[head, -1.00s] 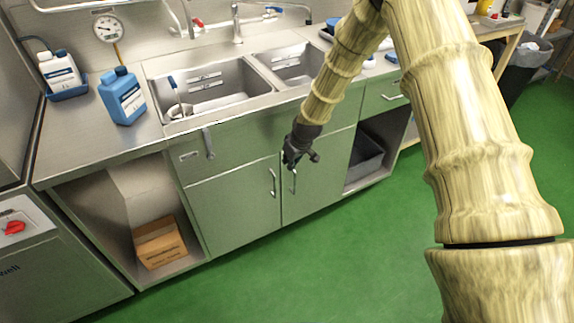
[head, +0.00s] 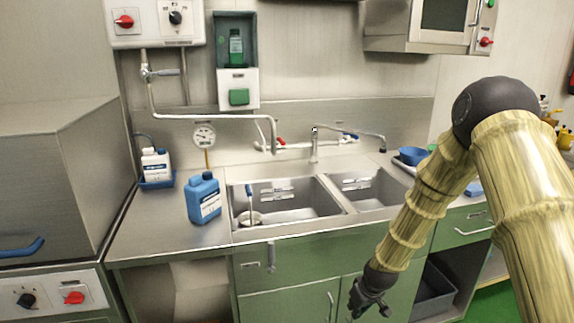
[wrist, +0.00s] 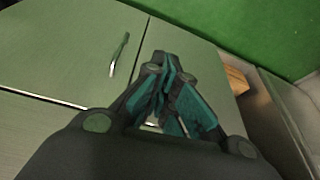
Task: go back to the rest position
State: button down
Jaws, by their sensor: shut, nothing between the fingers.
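My gripper (head: 370,305) hangs low in the head view, in front of the green cabinet doors (head: 283,306) under the sink. In the wrist view my gripper (wrist: 168,75) has its dark fingers with teal pads together and nothing between them. A cabinet door handle (wrist: 119,54) shows to the left of the fingers in the wrist view, apart from them. My arm reaches down from the right side of the head view.
The double sink (head: 290,203) holds a blue-handled tool. A blue bottle (head: 203,198) and a white bottle (head: 155,165) in a blue tray stand on the left counter. A grey bin (head: 434,290) sits below the counter. Green floor (wrist: 270,30) is clear.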

jog(key=s+f+m+g+p, duration=0.1)
jog(key=s+f, duration=0.4)
jog(key=s, duration=0.6)
jog(key=s+a+f+m+g+h, duration=0.1)
jog(key=s+f, duration=0.3)
jog(key=s, duration=0.6)
jog(key=s+f+m+g+p, duration=0.1)
jog(key=s+f, duration=0.4)
jog(key=s, duration=0.6)
jog(key=s+r+m, duration=0.1)
jog(key=s, duration=1.1)
jog(key=shift+d+g, duration=0.25)
jog(key=shift+g, duration=0.05)
